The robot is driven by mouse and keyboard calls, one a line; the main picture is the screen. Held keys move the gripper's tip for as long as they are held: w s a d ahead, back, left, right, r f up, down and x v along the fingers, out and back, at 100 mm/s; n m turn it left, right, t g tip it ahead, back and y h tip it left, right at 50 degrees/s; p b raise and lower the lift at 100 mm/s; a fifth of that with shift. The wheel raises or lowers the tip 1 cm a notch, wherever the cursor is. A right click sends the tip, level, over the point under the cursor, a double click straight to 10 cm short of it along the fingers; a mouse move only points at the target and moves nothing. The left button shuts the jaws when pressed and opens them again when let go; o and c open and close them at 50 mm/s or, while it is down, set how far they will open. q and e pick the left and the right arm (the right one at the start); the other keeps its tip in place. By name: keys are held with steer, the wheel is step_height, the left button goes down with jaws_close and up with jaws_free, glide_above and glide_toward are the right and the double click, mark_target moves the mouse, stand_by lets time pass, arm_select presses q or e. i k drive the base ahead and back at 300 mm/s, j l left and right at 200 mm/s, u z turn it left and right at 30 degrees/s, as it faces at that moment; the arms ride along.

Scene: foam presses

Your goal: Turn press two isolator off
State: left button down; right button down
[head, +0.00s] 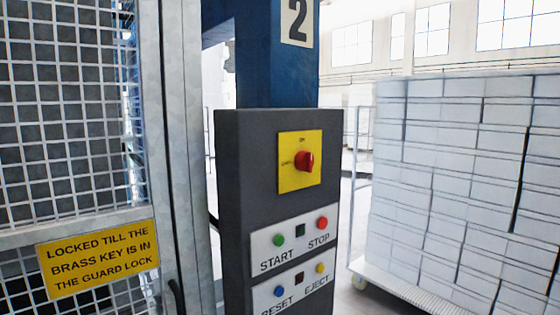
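The isolator is a red rotary knob (305,161) on a yellow square plate (287,178), high on a dark grey control box (258,195). Small marks show above the knob and to its left; the upper one looks like "ON", the left one is too small to read surely. I cannot tell for certain which mark the knob points to. A sign with the number 2 (297,22) is on the blue column (262,60) above the box. Neither of my grippers is in view, and nothing touches the knob.
Below the isolator are START (278,240) and STOP (322,222) buttons, then RESET (279,291) and EJECT (319,268). A mesh guard (70,130) with a yellow warning sign (98,258) stands left. A cart of stacked white blocks (460,170) stands right. The space before the box looks clear.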

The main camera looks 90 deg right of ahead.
mark_target(303, 161)
steer(key=j+z, duration=0.15)
steer(key=z, duration=3.2)
